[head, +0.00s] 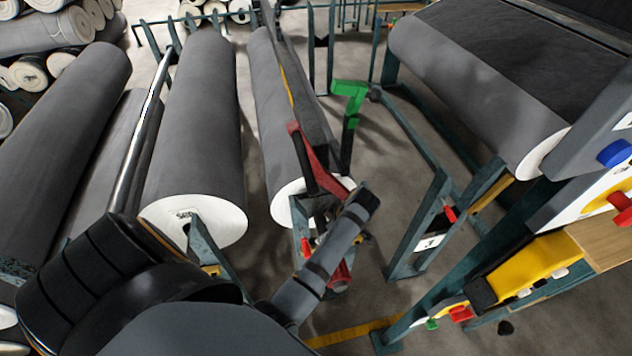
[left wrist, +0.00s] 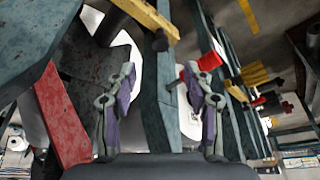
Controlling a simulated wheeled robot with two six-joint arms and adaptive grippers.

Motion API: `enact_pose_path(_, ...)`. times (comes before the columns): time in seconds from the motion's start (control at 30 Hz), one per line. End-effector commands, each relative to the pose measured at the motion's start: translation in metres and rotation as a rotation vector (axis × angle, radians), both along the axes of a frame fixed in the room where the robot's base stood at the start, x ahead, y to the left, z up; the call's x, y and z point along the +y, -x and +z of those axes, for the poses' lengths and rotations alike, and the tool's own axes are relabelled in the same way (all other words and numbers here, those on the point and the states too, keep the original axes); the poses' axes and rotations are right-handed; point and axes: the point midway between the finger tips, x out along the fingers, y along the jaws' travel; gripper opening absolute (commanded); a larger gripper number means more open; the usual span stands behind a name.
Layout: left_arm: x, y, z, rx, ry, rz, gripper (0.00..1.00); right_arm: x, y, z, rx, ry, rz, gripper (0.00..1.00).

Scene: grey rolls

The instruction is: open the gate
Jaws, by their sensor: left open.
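In the head view, a teal metal frame with a number 3 plate (head: 430,243) and a small red handle (head: 450,213) stands right of centre; I cannot tell whether it is the gate. My left arm comes in from the lower left. Its gripper is mostly hidden there by the wrist, by the end of the middle grey roll (head: 287,201). In the left wrist view my left gripper (left wrist: 162,82) is open, its fingers either side of a teal post (left wrist: 150,105). A red handle (left wrist: 208,62) shows just beyond the right fingertip; contact is unclear.
Grey rolls (head: 195,120) on teal stands fill the left. A machine with a yellow part (head: 528,262) stands right. Bare floor (head: 385,180) lies between.

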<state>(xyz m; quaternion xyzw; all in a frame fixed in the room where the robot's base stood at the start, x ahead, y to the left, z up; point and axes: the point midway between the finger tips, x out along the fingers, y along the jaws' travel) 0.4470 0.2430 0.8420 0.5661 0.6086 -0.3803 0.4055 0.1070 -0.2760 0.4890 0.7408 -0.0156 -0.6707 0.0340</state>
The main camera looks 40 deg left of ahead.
Motion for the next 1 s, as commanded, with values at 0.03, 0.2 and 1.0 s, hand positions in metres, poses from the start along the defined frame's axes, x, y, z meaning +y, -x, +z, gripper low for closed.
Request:
enact_pose_path(0.03, 0.000, -0.001, 0.000, -0.002, -0.002, 0.010, 0.52, 0.000, 0.000, 0.000, 0.000, 0.000, 0.000, 0.00)
enact_pose_path(0.2, 0.003, 0.000, -0.007, 0.000, -0.005, 0.011, 0.52, -0.001, 0.000, 0.001, 0.000, 0.001, 0.001, 0.00)
enact_pose_path(1.0, 0.040, 0.003, -0.097, -0.003, -0.001, 0.010, 0.52, -0.006, 0.000, 0.006, 0.000, 0.007, 0.002, 0.00)
